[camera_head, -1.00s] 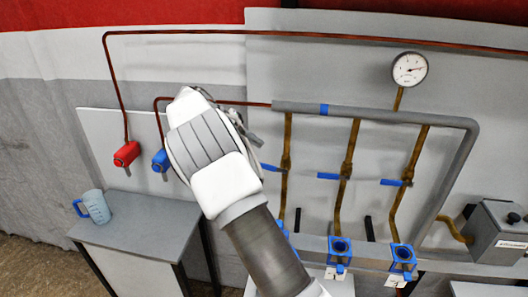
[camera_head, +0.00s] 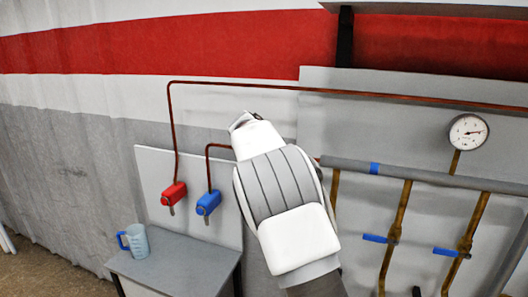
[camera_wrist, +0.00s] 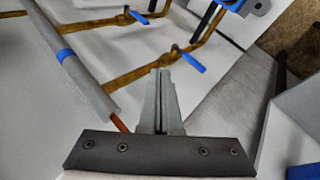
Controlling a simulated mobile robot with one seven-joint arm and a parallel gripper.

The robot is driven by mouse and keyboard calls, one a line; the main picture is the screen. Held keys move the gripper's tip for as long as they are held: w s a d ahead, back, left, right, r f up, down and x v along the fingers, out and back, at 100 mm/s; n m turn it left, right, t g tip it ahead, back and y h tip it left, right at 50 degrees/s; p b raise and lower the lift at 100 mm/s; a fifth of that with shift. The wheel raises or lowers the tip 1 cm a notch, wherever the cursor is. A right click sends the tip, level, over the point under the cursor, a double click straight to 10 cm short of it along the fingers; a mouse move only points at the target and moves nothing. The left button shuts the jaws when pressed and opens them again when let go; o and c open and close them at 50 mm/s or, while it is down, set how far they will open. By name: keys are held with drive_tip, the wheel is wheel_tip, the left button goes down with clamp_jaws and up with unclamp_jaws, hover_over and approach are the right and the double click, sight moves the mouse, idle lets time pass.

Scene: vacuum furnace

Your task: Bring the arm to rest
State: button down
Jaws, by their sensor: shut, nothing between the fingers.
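My gripper (camera_wrist: 160,75) shows in the wrist view with its two fingers together and nothing between them. It points toward the wall panel with the pipes. In the head view my arm rises from the bottom middle, and its white and grey wrist part covers the panel's left part. The gripper fingers are hidden behind the arm in that view.
A blue jug (camera_head: 136,241) stands on a grey table (camera_head: 190,268) at the lower left. Red (camera_head: 173,194) and blue (camera_head: 208,203) valves sit on the wall panel above it. A gauge (camera_head: 468,132) and brass pipes with blue handles (camera_head: 375,238) are at the right.

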drive_tip(key=s+d+r+t+y, duration=0.1)
drive_tip(key=s+d+r+y, duration=0.15)
drive_tip(key=s, duration=0.65)
drive_tip(key=s+d+r+y, duration=0.2)
drive_tip(key=s+r+y, duration=0.15)
drive_tip(key=s, duration=0.55)
drive_tip(key=s+a+f+t+y, duration=0.1)
drive_tip(key=s+f, duration=0.1)
drive_tip(key=s, duration=0.7)
drive_tip(key=s+a+f+t+y, duration=0.1)
drive_tip(key=s+a+f+t, duration=0.1)
drive_tip(key=s, duration=0.8)
drive_tip(key=shift+s+t, duration=0.15)
drive_tip(key=shift+t, duration=0.15)
drive_tip(key=shift+d, duration=0.15)
